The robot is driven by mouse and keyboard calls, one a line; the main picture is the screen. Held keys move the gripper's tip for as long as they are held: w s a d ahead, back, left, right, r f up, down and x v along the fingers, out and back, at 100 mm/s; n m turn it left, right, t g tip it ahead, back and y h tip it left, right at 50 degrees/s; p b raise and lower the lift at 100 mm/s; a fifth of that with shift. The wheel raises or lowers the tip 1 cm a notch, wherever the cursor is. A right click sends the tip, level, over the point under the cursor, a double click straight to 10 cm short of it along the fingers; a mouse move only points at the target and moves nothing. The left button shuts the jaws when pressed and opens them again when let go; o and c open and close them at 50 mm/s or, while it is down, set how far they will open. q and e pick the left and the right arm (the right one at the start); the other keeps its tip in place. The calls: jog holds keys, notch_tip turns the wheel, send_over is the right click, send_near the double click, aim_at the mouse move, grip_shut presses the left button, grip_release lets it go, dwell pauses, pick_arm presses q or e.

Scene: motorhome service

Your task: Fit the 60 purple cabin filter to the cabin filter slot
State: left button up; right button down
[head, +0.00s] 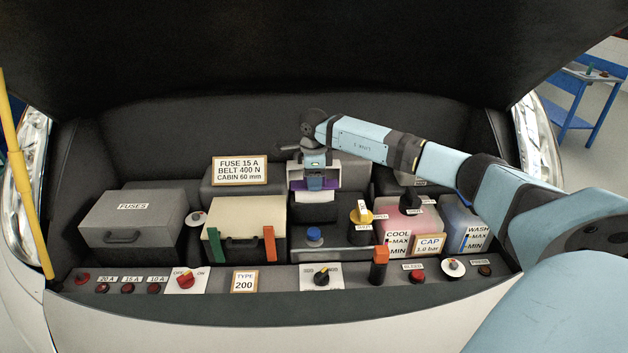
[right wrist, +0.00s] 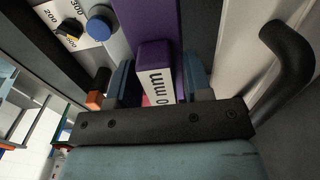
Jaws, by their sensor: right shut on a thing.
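The purple cabin filter (right wrist: 143,18) shows in the right wrist view as a purple panel with a block-shaped grip whose white label ends in "0 mm"; the rest of the number is hidden. My right gripper (right wrist: 158,82) is shut on this grip, one finger at each side. In the head view my right gripper (head: 320,183) points down at the middle of the bay, with slivers of purple filter (head: 297,185) beside it. A pale grey frame surrounds the gripper, above a dark housing. The slot opening is hidden, so I cannot tell how deep the filter sits. My left gripper is out of view.
A sign (head: 239,170) reads "CABIN 60 mm". A grey fuse box (head: 132,220) and a cream-lidded box (head: 246,217) stand left. A yellow cap (head: 361,215), a pink coolant tank (head: 398,224) and a blue washer tank (head: 458,222) stand right. A switch panel runs along the front.

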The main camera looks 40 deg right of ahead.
jog(key=shift+r+p, duration=0.85)
jog(key=shift+r, duration=0.8)
jog(key=shift+f+b, duration=2.1)
jog(key=shift+f, duration=1.5)
jog(key=shift+r, duration=0.2)
jog(key=shift+r+p, duration=0.45)
jog(key=shift+r, duration=0.05)
jog(key=shift+r+p, duration=1.35)
jog(key=shift+r, duration=1.05)
